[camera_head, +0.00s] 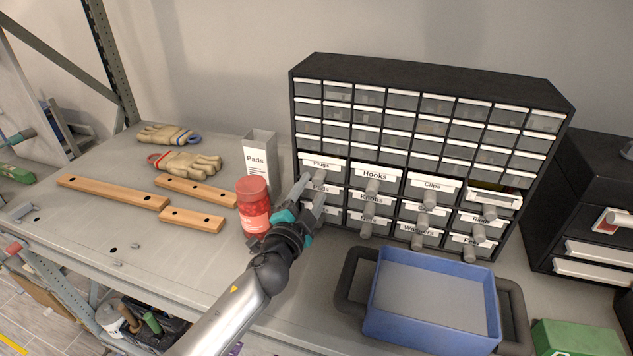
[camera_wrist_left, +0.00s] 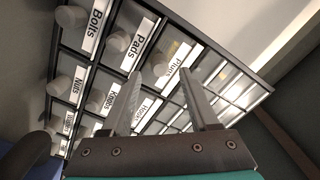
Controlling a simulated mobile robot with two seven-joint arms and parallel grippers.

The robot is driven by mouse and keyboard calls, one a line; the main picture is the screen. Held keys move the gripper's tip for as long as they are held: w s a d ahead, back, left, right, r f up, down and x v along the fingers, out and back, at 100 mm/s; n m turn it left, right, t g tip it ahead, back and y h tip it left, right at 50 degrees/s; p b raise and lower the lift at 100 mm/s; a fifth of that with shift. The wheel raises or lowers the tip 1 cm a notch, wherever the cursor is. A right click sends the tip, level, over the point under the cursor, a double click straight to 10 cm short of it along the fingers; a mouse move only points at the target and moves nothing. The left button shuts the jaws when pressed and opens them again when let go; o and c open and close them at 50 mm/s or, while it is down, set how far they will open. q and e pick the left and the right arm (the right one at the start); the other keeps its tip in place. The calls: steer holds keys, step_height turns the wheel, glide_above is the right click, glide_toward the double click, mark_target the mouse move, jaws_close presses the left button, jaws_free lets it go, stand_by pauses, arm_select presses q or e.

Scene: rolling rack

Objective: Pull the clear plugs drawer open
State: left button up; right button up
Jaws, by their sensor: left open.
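The clear plugs drawer (camera_head: 324,168) is the upper left large drawer of the black cabinet, with a white "Plugs" label, and it looks shut. Its label (camera_wrist_left: 179,63) also shows in the left wrist view. My left gripper (camera_head: 312,187) is open in front of the left column of large drawers. In the left wrist view, its fingertips (camera_wrist_left: 160,76) point at the cabinet, with the grey plugs knob (camera_wrist_left: 160,68) seen between them. I cannot tell whether they touch it. In the head view the gripper hides most of that knob. My right gripper is not in view.
The upper right large drawer (camera_head: 493,197) stands partly out. Beside my left gripper are a red-lidded jar (camera_head: 253,205) and a "Pads" box (camera_head: 259,158). A blue tray (camera_head: 432,335) lies in front of the cabinet. Gloves (camera_head: 185,163) and wooden bars (camera_head: 113,191) lie left.

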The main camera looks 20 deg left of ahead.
mark_target(317, 183)
arm_select(q)
steer(key=shift+w+d, duration=0.1)
steer(key=shift+w, duration=1.75)
jaws_close()
